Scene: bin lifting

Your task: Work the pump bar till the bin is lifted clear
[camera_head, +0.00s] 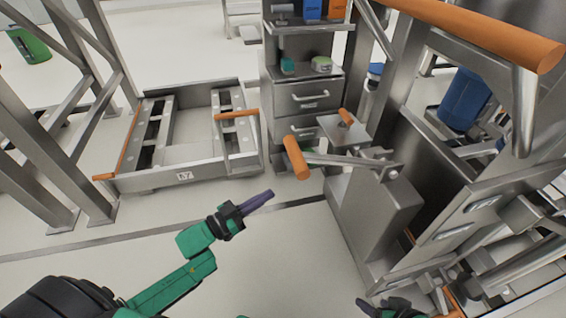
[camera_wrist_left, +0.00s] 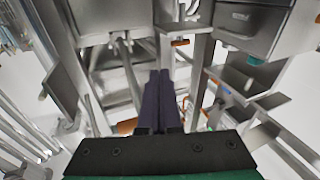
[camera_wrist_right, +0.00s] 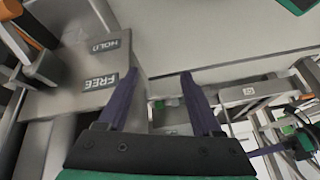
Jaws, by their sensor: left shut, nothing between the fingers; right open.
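The pump bar (camera_head: 335,160) is a metal lever with an orange grip (camera_head: 296,158), sticking out leftward from the grey pump housing (camera_head: 375,210). My left gripper (camera_head: 270,194) is shut and empty, its purple fingers below and left of the grip, apart from it. Its closed fingers also show in the left wrist view (camera_wrist_left: 160,75). My right gripper is open and empty in the right wrist view (camera_wrist_right: 162,76), beside a grey surface marked HOLD and FREE (camera_wrist_right: 105,65). In the head view it is mostly cut off at the bottom. I cannot tell for certain which part is the bin.
A low grey frame with a number label (camera_head: 184,176) and orange bars lies on the floor at left. A drawer cabinet (camera_head: 308,95) stands behind the pump. A large metal frame with a thick orange handle (camera_head: 480,28) fills the right. The floor at front centre is clear.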

